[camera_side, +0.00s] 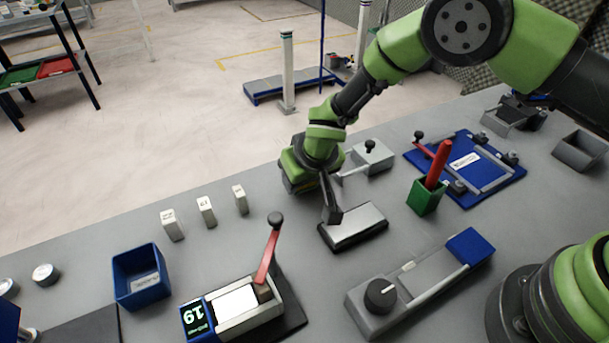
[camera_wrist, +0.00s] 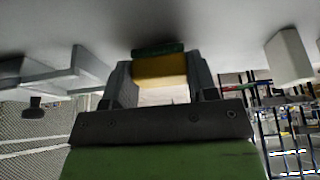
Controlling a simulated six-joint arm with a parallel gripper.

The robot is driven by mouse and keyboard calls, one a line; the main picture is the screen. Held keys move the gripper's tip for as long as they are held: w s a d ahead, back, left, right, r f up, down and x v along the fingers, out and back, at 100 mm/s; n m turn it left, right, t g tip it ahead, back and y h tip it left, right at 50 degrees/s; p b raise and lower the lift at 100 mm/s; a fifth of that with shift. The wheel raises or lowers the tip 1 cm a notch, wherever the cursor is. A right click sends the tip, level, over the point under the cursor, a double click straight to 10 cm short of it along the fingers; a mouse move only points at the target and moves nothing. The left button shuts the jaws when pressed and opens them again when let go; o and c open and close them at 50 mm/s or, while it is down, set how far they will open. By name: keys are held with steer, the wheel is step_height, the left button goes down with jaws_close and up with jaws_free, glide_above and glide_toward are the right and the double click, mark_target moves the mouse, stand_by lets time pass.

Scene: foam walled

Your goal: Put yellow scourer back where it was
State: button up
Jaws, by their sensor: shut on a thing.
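The yellow scourer (camera_wrist: 160,70), with a dark green layer along one side, is between the two fingers of my gripper (camera_wrist: 162,80) in the wrist view. The fingers are shut on it. In the side view my gripper (camera_side: 332,212) points down at the left edge of a low grey block with a pale top (camera_side: 354,225). The scourer cannot be made out there, hidden by the fingers. I cannot tell whether it touches the bench.
A grey box with a black-knobbed lever (camera_side: 372,158) stands just behind my gripper. A green holder with a red stick (camera_side: 425,197) is to the right. A red-handled device (camera_side: 250,305), a blue bin (camera_side: 140,277) and several white blocks (camera_side: 206,211) are to the left.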

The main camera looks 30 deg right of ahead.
steer(key=shift+f, duration=0.2)
steer(key=o, duration=0.9)
steer(key=shift+r, duration=0.1)
steer(key=v, duration=1.2)
steer(key=shift+r, duration=0.15)
steer(key=shift+r, duration=0.1)
